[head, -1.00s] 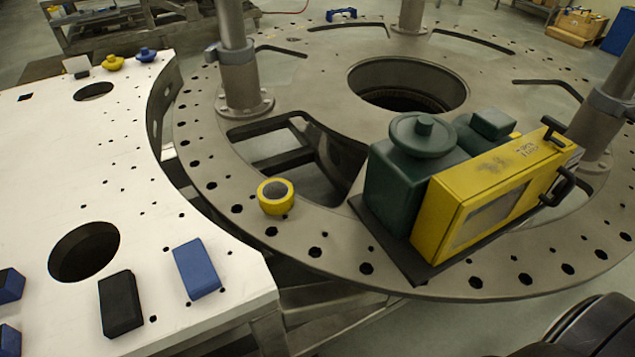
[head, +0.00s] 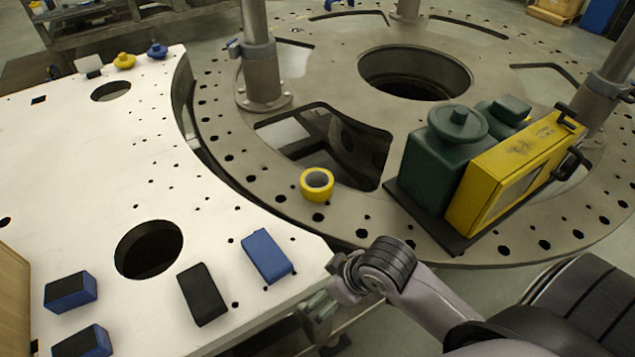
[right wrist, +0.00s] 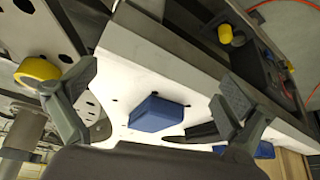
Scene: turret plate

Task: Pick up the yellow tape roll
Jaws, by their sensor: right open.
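The yellow tape roll (head: 317,184) lies flat on the grey turret plate (head: 233,152), near the plate's left rim, and its dark core faces up. In the right wrist view the yellow tape roll (right wrist: 38,69) shows at the left, beyond the left finger. My right gripper (head: 343,280) is at the white table's right corner, below the roll in the head view and apart from it. Its two fingers (right wrist: 155,93) are spread wide in the wrist view, with nothing held between them. My left gripper is not in view.
A yellow case (head: 515,170) and a green unit (head: 432,172) stand on the plate right of the roll. The white table (head: 90,190) carries blue blocks (head: 267,256) and a black block (head: 202,294). A cutout opens behind the roll. Upright posts (head: 262,70) rise from the plate.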

